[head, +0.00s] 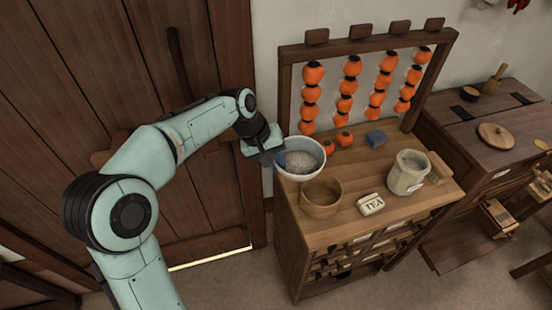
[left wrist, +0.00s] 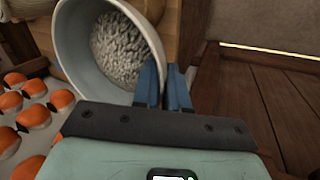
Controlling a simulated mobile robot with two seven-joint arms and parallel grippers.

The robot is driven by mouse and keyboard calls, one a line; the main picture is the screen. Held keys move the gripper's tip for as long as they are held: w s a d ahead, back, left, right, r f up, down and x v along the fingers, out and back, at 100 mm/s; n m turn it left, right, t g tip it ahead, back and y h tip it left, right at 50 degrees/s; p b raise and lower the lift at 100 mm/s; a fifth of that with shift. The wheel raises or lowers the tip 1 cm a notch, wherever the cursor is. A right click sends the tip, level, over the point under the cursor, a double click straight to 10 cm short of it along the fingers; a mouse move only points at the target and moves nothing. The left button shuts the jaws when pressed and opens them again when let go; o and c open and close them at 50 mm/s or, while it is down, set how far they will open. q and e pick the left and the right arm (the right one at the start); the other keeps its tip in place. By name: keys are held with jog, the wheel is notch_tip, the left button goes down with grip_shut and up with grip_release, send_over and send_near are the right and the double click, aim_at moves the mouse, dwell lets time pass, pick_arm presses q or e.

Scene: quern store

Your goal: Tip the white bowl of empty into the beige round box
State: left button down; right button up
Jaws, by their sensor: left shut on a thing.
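A white bowl (head: 312,172) is at the left side of the wooden cabinet top, just behind a beige-brown round box (head: 321,204). It holds pale grey grains, also seen in the left wrist view, where the bowl (left wrist: 75,60) fills the upper left. My left gripper (head: 277,158) is shut on the bowl's rim at its left side; its blue fingers (left wrist: 163,88) show at the rim in the wrist view. The bowl looks about level; I cannot tell whether it touches the top. The round box is open-topped, and its inside looks empty. My right gripper is not in view.
On the cabinet top (head: 370,160) are a TEA tin (head: 371,204), a pale sack (head: 407,173), a blue block (head: 376,138) and loose orange fruit (head: 344,139). A rack of hanging fruit (head: 312,75) stands behind. A darker chest (head: 490,150) is at right.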

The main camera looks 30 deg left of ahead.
pick_arm(q)
jog(key=shift+d+y, duration=0.15)
jog(key=shift+y, duration=0.85)
jog(key=shift+w+f, duration=0.1)
jog(key=shift+f, duration=0.3)
jog(key=shift+s+f+h+b, duration=0.2)
jog(key=shift+f+h+b, duration=0.25)
jog(key=shift+h, duration=0.45)
jog(key=shift+r+p, duration=0.35)
jog(key=shift+r, duration=0.05)
jog(key=shift+w+r+y+p, duration=0.2)
jog(key=shift+r+y+p, duration=0.25)
jog(key=shift+y, duration=0.45)
jog(key=shift+f, duration=0.1)
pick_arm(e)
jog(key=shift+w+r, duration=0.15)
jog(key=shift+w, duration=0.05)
pick_arm(q)
jog(key=shift+s, duration=0.1)
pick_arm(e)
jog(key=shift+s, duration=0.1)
